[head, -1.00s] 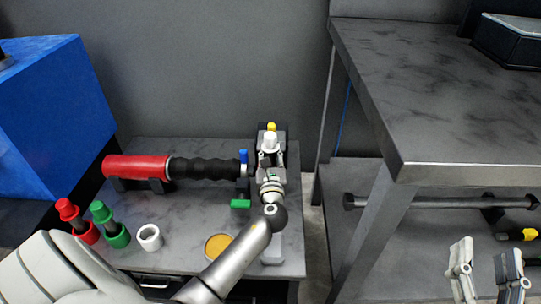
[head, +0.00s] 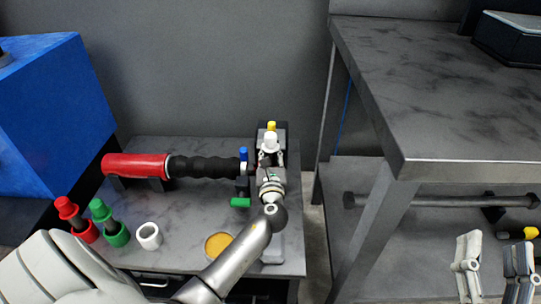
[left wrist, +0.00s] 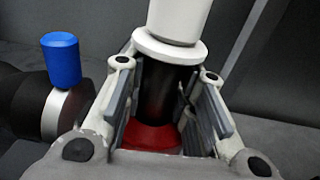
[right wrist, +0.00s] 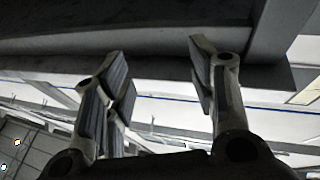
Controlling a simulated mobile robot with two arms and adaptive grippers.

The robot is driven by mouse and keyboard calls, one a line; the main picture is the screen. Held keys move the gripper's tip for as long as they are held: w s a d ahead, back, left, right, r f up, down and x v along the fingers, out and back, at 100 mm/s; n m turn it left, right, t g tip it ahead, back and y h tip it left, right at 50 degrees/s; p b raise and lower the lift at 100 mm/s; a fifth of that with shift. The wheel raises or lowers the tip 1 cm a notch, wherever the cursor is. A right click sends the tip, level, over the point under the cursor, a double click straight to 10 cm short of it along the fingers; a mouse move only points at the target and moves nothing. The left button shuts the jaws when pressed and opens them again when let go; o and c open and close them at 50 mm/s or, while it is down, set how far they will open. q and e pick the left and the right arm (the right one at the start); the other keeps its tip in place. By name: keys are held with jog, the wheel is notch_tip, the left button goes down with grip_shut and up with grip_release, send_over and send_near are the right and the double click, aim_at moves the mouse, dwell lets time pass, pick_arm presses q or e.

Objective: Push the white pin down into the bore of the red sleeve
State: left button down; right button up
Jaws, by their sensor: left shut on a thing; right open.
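The white pin (head: 270,141) stands upright at the back of the bench. In the left wrist view it has a white head and collar (left wrist: 172,45) over a black shaft (left wrist: 160,95). The red sleeve (left wrist: 150,138) shows below the shaft, between my fingers; its lower part is hidden. How deep the shaft sits in the bore cannot be told. My left gripper (head: 270,160) is shut on the white pin, its fingers on either side of the shaft below the collar. My right gripper (head: 494,258) is open and empty at the lower right; it also shows in the right wrist view (right wrist: 160,75).
A red-and-black handle (head: 137,166) lies left of the pin, with a blue knob (head: 243,154) beside it. Red (head: 68,208) and green (head: 102,211) pins, a white ring (head: 149,236) and a yellow disc (head: 218,245) are at the front. A higher table (head: 440,175) stands right.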

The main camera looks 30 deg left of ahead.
jog(key=shift+s+r+t, duration=0.15)
jog(key=shift+r+t, duration=0.15)
pick_arm(q)
jog(key=shift+f, duration=0.1)
pick_arm(e)
jog(key=shift+s+r, duration=0.1)
jog(key=shift+r, duration=0.2)
pick_arm(q)
jog(key=shift+f, duration=0.1)
pick_arm(e)
jog(key=shift+s+r+t, duration=0.2)
jog(key=shift+r+t, duration=0.15)
jog(key=shift+t, duration=0.05)
pick_arm(q)
jog(key=shift+f+b, duration=0.1)
jog(key=shift+b, duration=0.2)
jog(key=c, duration=1.1)
grip_release()
jog(key=shift+s+f, duration=0.15)
jog(key=shift+f, duration=0.15)
jog(key=shift+s+d+f, duration=0.1)
jog(key=shift+s+d, duration=0.1)
jog(key=shift+s, duration=0.05)
jog(key=v, duration=1.1)
jog(key=shift+d+r, duration=0.2)
jog(key=shift+r, duration=0.2)
pick_arm(e)
jog(key=shift+s+r+t, duration=0.25)
jog(key=shift+r+t, duration=0.05)
jog(key=shift+r, duration=0.1)
